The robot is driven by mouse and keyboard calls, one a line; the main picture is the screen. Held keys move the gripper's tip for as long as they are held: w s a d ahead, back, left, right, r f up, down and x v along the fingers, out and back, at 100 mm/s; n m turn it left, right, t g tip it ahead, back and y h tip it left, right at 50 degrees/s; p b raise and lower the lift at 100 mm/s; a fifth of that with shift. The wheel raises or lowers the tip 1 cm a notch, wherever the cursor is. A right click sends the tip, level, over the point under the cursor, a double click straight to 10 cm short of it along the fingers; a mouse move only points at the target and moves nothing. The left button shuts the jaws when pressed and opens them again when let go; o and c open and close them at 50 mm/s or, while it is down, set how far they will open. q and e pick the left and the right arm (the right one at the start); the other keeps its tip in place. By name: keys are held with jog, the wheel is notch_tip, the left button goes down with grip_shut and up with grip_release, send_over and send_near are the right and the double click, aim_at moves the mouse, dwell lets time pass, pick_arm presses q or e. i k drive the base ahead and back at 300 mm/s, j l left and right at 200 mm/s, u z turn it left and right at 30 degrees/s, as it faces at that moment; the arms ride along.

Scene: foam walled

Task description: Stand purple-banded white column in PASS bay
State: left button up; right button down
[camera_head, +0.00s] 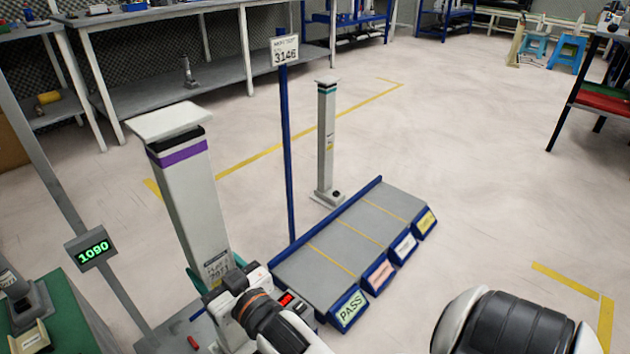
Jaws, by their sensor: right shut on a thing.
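The purple-banded white column (192,205) stands tall at the left, near upright, with a flat white cap and a black band above the purple one. Its lower end is hidden behind my gripper. My right gripper (222,280) is shut on the column low on its shaft, by a printed label. The PASS bay (310,275) is the nearest section of a grey, blue-edged rack floor, right of the column. Its PASS label (350,309) is on the front edge. The bay looks empty. My left gripper is not in view.
A teal-banded column (326,140) stands behind the rack. A blue post (287,150) with a 3146 sign rises at the rack's back left. A green display (92,250) reads 1090. The other bays (385,205) look empty. Open floor lies to the right.

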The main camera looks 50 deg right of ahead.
aim_at(312, 274)
jog(key=i+l+z, duration=0.15)
jog(key=z, duration=0.2)
jog(key=i+l+z, duration=0.15)
jog(key=z, duration=0.2)
jog(key=i+z, duration=0.15)
jog(key=z, duration=0.2)
